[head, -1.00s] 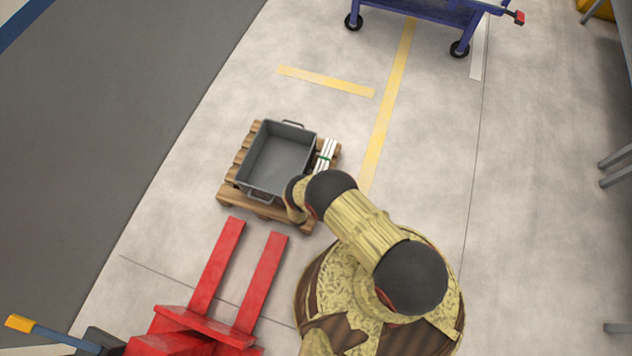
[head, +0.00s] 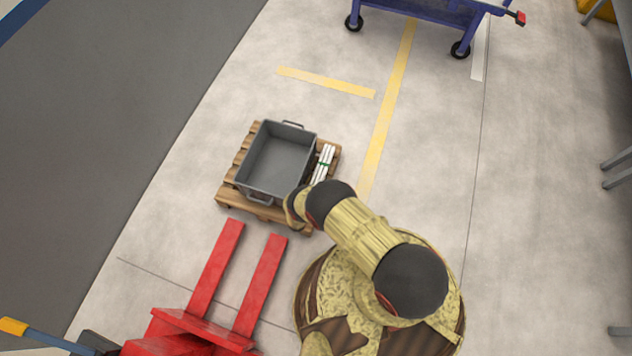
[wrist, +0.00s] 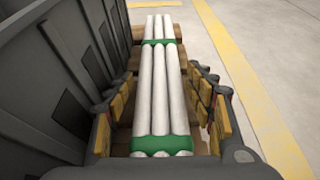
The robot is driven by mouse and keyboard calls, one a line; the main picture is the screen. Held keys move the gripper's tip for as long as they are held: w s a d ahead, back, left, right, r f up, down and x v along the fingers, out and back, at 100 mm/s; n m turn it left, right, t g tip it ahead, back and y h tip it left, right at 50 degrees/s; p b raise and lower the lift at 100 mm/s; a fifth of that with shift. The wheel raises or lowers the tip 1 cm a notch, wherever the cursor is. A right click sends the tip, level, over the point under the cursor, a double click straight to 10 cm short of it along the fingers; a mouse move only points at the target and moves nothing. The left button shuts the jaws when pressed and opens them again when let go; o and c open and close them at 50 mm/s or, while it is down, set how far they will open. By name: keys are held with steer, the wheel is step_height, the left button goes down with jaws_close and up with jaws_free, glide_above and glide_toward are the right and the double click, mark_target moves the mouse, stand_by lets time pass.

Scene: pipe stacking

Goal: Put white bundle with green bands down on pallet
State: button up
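The white bundle with green bands (wrist: 159,95) is several white pipes side by side. It lies lengthwise between my fingers in the wrist view. In the head view the bundle (head: 325,160) rests along the right side of the pallet (head: 333,152), beside the grey crate. My gripper (wrist: 163,108) is open, with one finger on each side of the bundle. A gap shows between the pipes and each finger. Wooden boards show beneath the bundle. In the head view my arm hides the near end of the bundle and the fingers.
A grey crate (head: 249,155) stands on the pallet, its wall close to my left finger in the wrist view. A red pallet jack (head: 216,270) has its forks just short of the pallet. A blue cart (head: 430,12) stands farther back. Floor to the right is clear.

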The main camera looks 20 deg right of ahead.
steer(key=shift+r, duration=0.15)
steer(key=p+v, duration=0.3)
steer(key=v, duration=0.9)
steer(key=shift+p, duration=0.4)
